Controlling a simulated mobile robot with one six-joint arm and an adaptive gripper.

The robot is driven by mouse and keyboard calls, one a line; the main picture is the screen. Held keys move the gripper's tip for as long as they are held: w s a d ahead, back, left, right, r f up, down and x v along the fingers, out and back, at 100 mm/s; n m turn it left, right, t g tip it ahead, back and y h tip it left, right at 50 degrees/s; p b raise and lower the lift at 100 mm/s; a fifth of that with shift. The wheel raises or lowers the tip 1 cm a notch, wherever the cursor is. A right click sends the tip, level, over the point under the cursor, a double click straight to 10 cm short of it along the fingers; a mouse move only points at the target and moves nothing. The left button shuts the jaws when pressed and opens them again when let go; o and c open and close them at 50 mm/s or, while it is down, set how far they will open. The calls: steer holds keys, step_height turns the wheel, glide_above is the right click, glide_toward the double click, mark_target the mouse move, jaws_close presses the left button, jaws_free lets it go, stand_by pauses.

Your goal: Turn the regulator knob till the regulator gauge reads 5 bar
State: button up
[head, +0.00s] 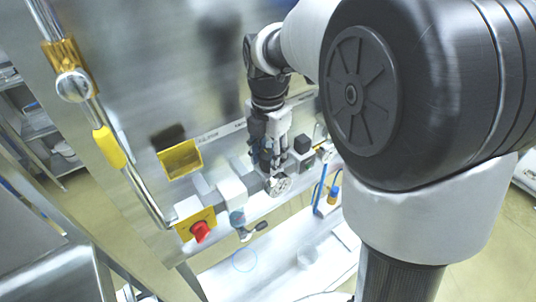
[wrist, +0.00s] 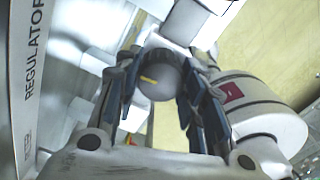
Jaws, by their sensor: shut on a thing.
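The regulator knob (wrist: 158,80) is a grey rounded knob with a yellow mark, between my fingers in the wrist view. My gripper (wrist: 165,72) is shut on it, one finger on each side. In the head view my gripper (head: 265,160) points down at the row of fittings along the panel, and the knob is hidden there. The regulator gauge (head: 278,184) shows as a small round pale dial just below my gripper; its reading is too small to tell. In the wrist view a white round housing (wrist: 258,118) with a red label stands close right of my fingers.
A yellow box (head: 180,160) is on the panel. A dark block (head: 302,145) stands close on the right.

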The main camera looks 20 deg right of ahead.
steer(key=shift+m, duration=0.4)
steer(key=m, duration=0.3)
steer(key=shift+p, duration=0.4)
steer(key=m, duration=0.3)
steer(key=shift+m, duration=0.3)
steer(key=m+p, duration=0.1)
steer(key=m, duration=0.6)
steer(key=shift+w, duration=0.15)
steer(key=m, duration=0.4)
steer(key=shift+p, duration=0.3)
steer(key=m, duration=0.3)
steer(key=shift+m, duration=0.3)
steer(key=m, duration=0.4)
steer(key=shift+d, duration=0.1)
steer(key=shift+m+p, duration=0.35)
steer(key=shift+m, duration=1.45)
